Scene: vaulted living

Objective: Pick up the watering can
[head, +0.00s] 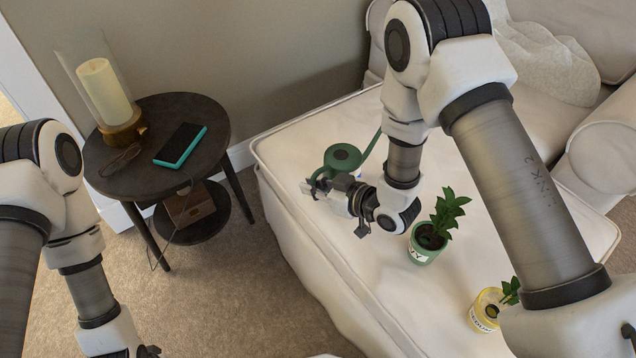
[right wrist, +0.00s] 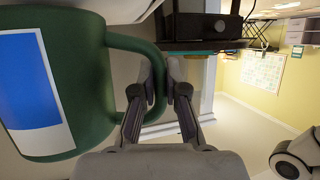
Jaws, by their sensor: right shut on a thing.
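The green watering can (head: 342,156) is on the white upholstered seat, near its back left corner, with its spout to the right. My right gripper (head: 318,187) is at the can's left side. In the right wrist view, the can's body (right wrist: 85,85) with a blue and white label fills the left. Its handle (right wrist: 159,75) passes between the fingers of my right gripper (right wrist: 160,90), which is shut on it. I cannot tell whether the can is clear of the seat. My left gripper (head: 146,351) barely shows at the bottom edge; its jaws are cut off.
A green potted plant (head: 424,245) and a yellow potted plant (head: 487,310) stand on the seat (head: 300,235) near my right arm. A dark round side table (head: 185,108) at left holds a candle (head: 105,92), a teal-edged phone (head: 181,145) and glasses (head: 120,160).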

